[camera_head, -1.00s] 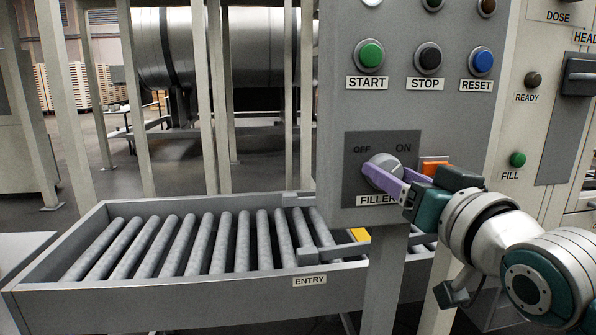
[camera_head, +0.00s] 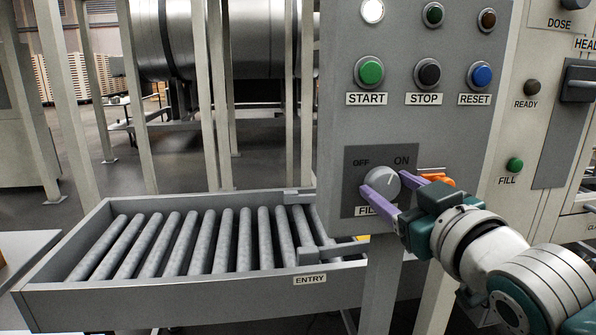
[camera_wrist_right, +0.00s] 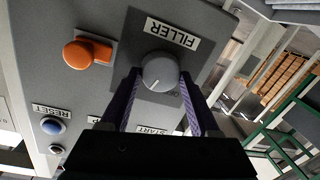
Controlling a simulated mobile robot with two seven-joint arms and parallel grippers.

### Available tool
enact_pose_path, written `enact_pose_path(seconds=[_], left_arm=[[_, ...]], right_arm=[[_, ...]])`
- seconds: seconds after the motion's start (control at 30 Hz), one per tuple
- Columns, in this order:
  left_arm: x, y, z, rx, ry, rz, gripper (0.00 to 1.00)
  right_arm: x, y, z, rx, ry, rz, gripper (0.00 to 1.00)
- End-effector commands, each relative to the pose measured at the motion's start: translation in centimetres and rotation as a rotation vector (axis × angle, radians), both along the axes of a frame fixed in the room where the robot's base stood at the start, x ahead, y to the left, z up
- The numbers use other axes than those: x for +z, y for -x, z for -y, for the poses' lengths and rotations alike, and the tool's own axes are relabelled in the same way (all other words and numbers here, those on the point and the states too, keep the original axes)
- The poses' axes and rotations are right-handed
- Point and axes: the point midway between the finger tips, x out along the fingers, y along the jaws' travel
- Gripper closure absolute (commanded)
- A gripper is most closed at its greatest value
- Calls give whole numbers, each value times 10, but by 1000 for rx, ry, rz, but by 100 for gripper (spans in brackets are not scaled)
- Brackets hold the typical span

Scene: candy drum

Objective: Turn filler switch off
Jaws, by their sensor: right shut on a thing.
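The filler switch is a round grey knob (camera_head: 382,182) on a dark plate (camera_head: 408,155), with OFF at its upper left and ON at its upper right. Its light pointer mark leans toward ON. My right gripper (camera_head: 384,183) has its purple fingers on either side of the knob, shut on it. In the right wrist view the knob (camera_wrist_right: 159,72) sits between the fingertips, and its mark points to the lower left, away from the partly hidden OFF word. The FILLER label is partly covered by a finger in the head view. My left gripper is not in view.
START (camera_head: 370,72), STOP (camera_head: 430,73) and RESET (camera_head: 480,75) buttons are above. The roller conveyor (camera_head: 160,292) lies to the left, below the panel.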

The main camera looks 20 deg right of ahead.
Motion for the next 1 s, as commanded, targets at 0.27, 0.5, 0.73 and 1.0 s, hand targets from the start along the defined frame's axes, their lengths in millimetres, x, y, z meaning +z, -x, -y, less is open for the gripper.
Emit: enact_pose_path(seconds=[0.27, 0.5, 0.73, 1.0], left_arm=[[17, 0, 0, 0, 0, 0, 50], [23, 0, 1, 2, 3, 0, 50], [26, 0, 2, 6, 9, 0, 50], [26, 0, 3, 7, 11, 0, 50]], right_arm=[[3, -1, -2, 1, 254, -61, 93], [2, -1, -3, 0, 477, -114, 93], [0, -1, -4, 1, 686, -164, 93], [-1, -1, -5, 0, 897, -215, 93]])
